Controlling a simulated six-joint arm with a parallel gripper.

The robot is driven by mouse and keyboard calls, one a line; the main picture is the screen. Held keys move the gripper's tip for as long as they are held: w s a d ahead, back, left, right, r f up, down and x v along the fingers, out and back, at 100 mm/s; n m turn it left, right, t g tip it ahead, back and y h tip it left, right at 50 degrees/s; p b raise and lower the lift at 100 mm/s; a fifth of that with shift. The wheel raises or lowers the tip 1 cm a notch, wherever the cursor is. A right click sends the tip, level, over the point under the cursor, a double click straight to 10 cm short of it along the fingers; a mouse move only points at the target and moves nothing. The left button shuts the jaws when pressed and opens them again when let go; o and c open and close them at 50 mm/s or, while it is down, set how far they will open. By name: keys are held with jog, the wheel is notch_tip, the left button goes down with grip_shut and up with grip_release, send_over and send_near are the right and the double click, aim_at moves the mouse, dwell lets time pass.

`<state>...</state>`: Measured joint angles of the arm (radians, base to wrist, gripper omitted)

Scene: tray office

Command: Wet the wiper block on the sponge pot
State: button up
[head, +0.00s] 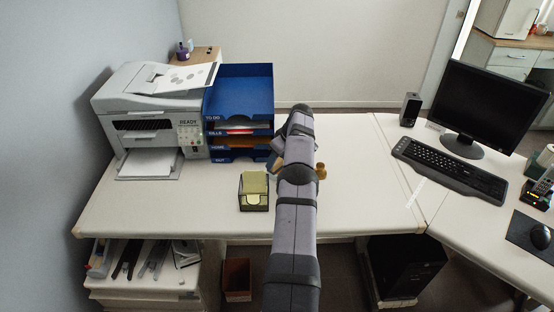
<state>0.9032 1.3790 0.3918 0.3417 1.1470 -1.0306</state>
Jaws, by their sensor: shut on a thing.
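My arm reaches up the middle of the head view over the desk, and its far end bends down at the desk's back part. The fingers of my gripper are hidden behind my own arm, and so is whatever is between them. I cannot make out the wiper block or the sponge pot for certain. A small tan, knob-like thing (320,171) shows just right of my arm; its lower part is unclear. A dark open holder (254,204) with a pale yellow-green pad (254,184) stands on the desk left of my arm.
A printer (146,125) and a blue letter tray stack (240,98) stand at the back left. A keyboard (450,170), a monitor (492,108), a speaker (410,109) and a mouse (541,236) are at the right. The desk (368,190) is clear between my arm and the keyboard.

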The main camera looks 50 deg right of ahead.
dwell(0.6)
jog(key=shift+r+p, duration=2.5)
jog(key=shift+r, duration=1)
jog(key=shift+w+a, duration=0.1)
